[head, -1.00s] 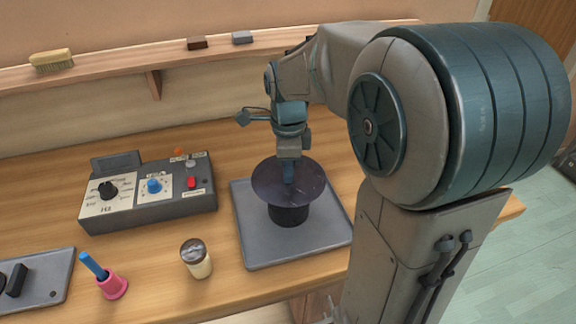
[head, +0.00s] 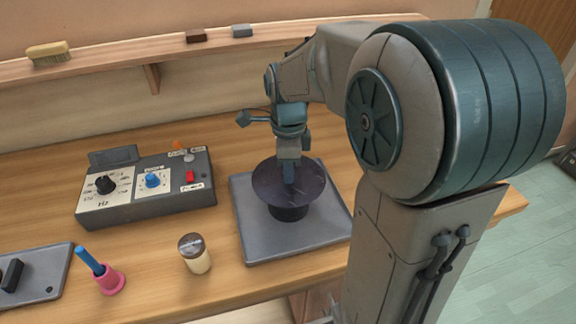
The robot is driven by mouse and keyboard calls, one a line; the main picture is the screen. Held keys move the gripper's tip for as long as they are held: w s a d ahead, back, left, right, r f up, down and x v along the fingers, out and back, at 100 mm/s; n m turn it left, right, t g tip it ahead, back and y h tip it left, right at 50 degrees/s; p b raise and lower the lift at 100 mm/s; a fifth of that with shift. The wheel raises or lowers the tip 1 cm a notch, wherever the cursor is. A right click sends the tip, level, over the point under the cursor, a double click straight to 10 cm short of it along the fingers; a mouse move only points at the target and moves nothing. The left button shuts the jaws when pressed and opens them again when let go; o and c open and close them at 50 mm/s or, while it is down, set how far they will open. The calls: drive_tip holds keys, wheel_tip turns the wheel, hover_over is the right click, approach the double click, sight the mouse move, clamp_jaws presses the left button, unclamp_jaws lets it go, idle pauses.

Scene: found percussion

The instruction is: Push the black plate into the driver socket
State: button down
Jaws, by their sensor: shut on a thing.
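The black plate (head: 268,189) is a dark round disc in the head view. It sits level over the dark cylindrical driver (head: 289,212), whose top and socket are hidden under the disc. My gripper (head: 289,178) points straight down at the middle of the plate and is shut at the plate's centre. The fingertips meet the plate there; the exact grip is too small to make out. The driver stands on a grey square tray (head: 260,248).
A grey control box (head: 150,205) with knobs and a red button stands left of the tray. A shaker jar (head: 197,258), a pink holder (head: 108,282) with a blue stick, and a grey tray (head: 50,268) are at the front left. A shelf with a brush (head: 49,53) runs behind.

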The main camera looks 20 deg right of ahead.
drive_tip(key=shift+f, duration=0.5)
drive_tip(key=c, duration=1.2)
unclamp_jaws()
drive_tip(key=shift+o, duration=0.2)
wheel_tip(320, 180, up, 14)
